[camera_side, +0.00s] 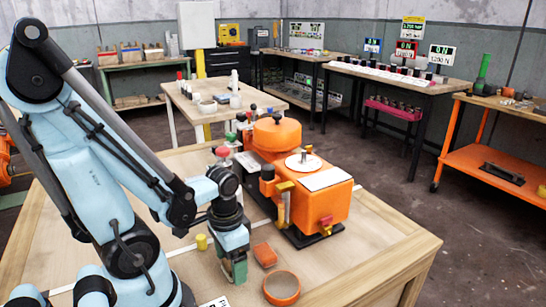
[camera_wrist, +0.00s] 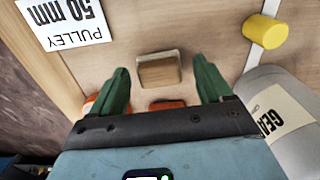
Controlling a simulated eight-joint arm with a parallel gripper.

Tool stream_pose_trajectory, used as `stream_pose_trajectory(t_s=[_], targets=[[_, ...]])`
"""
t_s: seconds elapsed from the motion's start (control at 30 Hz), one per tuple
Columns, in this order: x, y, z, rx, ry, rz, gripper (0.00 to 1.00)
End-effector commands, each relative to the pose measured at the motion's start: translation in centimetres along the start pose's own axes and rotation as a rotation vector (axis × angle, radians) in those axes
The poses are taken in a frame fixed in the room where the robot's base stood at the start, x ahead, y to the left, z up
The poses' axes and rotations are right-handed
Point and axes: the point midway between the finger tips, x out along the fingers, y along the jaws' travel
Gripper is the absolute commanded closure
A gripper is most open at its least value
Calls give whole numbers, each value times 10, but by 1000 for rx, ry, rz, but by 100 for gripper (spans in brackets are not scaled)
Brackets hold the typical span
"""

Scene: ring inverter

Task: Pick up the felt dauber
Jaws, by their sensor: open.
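A small tan block with a wood-like face (camera_wrist: 159,70) lies on the bench in the wrist view. It looks like the felt dauber, though I cannot read any felt on it. My gripper (camera_wrist: 162,67) is open, with its green fingers on either side of the block and a gap at each side. In the side view my gripper (camera_side: 236,280) points down low over the bench near its front edge. There the block is hidden behind the fingers.
A reddish block (camera_side: 265,255) and an orange ring (camera_side: 281,288) lie right of my gripper. A yellow cylinder (camera_side: 201,242) stands to its left. The orange machine (camera_side: 295,190) stands behind. The wrist view shows a pulley label (camera_wrist: 68,22) and a grey labelled container (camera_wrist: 285,115).

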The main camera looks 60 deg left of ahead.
Motion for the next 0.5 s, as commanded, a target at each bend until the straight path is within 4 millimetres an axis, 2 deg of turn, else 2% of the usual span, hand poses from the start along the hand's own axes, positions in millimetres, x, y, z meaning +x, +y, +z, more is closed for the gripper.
stream_pose_trajectory(t_s=[0.13, 0.5], targets=[[0, 0, 0, 0, 0, 0, 21], [0, 0, 0, 0, 0, 0, 77]])
